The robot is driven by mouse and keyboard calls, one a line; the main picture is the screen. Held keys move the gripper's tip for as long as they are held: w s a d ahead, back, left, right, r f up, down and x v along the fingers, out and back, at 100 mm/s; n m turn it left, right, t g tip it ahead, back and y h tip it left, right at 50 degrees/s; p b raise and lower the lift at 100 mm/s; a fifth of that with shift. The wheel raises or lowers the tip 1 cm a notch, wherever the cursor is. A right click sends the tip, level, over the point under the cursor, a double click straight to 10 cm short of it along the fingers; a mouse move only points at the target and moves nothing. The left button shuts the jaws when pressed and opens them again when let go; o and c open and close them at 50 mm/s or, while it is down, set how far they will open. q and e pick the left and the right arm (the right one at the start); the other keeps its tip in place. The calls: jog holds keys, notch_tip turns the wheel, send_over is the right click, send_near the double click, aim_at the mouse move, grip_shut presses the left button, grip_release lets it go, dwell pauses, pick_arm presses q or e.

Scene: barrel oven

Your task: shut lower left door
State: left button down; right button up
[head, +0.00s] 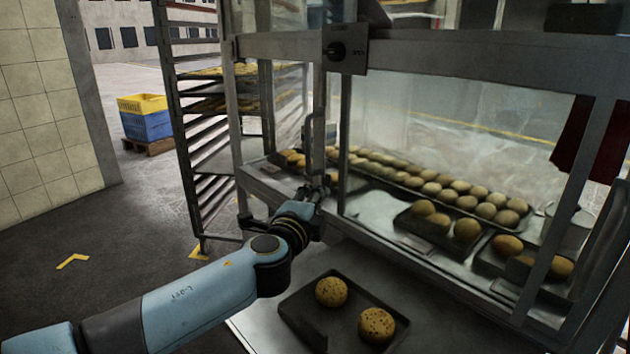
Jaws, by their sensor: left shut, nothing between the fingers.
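A metal-framed glass case stands in front of me, with bread rolls inside. Its left door (285,100) is a glass panel in a grey frame. An upright bar handle (309,145) is on that door's right side. I cannot tell clearly whether the door stands slightly open. My left arm reaches in from the lower left. My left gripper (318,189) is shut and empty, at the foot of the handle near the door's lower right corner. Whether it touches the door is hard to tell. My right gripper is out of view.
A dark tray (368,296) with two rolls lies on the ledge in front of the case. A tall rack (208,130) stands left of the case. Blue and yellow crates (146,117) sit on a pallet further back. The floor at left is clear.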

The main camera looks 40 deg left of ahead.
pick_arm(q)
jog(key=w+a, duration=0.5)
jog(key=shift+w+a+f, duration=0.15)
jog(key=shift+w+a, duration=0.15)
jog(key=shift+a, duration=0.05)
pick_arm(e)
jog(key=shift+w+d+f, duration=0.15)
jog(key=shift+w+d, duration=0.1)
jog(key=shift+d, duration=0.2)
